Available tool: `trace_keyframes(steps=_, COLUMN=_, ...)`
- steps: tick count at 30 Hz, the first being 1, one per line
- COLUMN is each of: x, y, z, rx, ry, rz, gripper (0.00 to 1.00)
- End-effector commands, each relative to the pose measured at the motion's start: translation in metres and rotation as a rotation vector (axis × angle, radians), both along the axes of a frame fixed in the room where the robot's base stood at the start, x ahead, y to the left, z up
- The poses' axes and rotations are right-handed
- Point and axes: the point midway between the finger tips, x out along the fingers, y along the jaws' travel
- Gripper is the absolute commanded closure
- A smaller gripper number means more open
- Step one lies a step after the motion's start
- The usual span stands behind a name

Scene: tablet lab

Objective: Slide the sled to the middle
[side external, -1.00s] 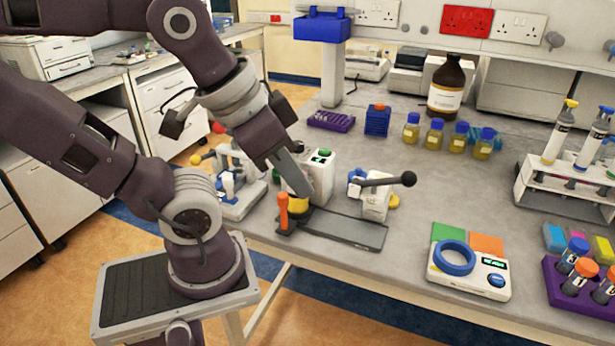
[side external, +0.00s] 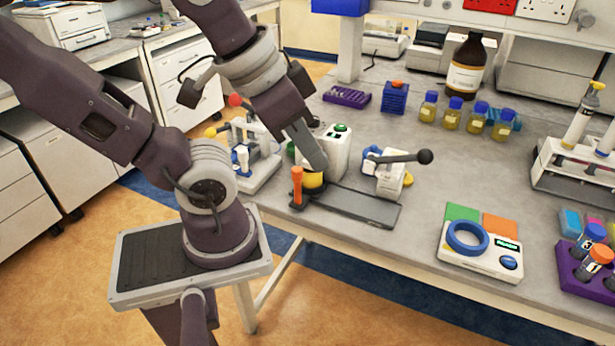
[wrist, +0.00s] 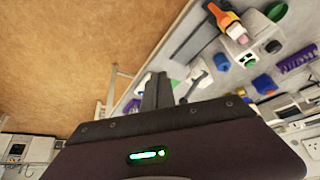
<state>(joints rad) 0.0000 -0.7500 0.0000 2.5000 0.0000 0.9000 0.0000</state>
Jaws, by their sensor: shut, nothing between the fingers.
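The sled, as far as I can tell, is the piece with an upright orange handle (side external: 297,185) at the left end of a dark flat rail (side external: 358,207). A yellow part (side external: 313,181) sits right beside the handle. My gripper (side external: 321,166) is shut and empty, pointing down just right of and above the orange handle, in front of a white box. I cannot tell whether it touches the yellow part. In the wrist view my dark fingers (wrist: 157,88) are together, with the orange handle (wrist: 229,18) and rail (wrist: 197,38) at upper right.
The white box with a green button (side external: 336,150) stands behind the rail. A white device with a black-knobbed lever (side external: 388,177) is to its right. A white stand with colored knobs (side external: 247,160) is at left. A scale with a blue ring (side external: 482,250) is at front right.

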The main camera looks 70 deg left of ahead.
Motion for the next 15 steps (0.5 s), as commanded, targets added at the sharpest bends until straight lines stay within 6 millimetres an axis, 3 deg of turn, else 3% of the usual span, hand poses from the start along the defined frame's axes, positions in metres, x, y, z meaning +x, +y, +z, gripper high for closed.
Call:
trace_keyframes(steps=7, x=0.000, y=0.000, z=0.000, rx=0.000, ry=0.000, rz=0.000, gripper=1.00)
trace_keyframes(steps=11, x=0.001, y=0.001, z=-0.005, rx=0.017, ry=0.049, rz=-0.019, gripper=0.76)
trace_keyframes(steps=14, x=0.001, y=0.006, z=-0.025, rx=0.086, ry=0.232, rz=-0.091, gripper=0.57)
trace_keyframes(steps=15, x=0.000, y=0.010, z=-0.036, rx=0.133, ry=0.336, rz=-0.135, gripper=0.57)
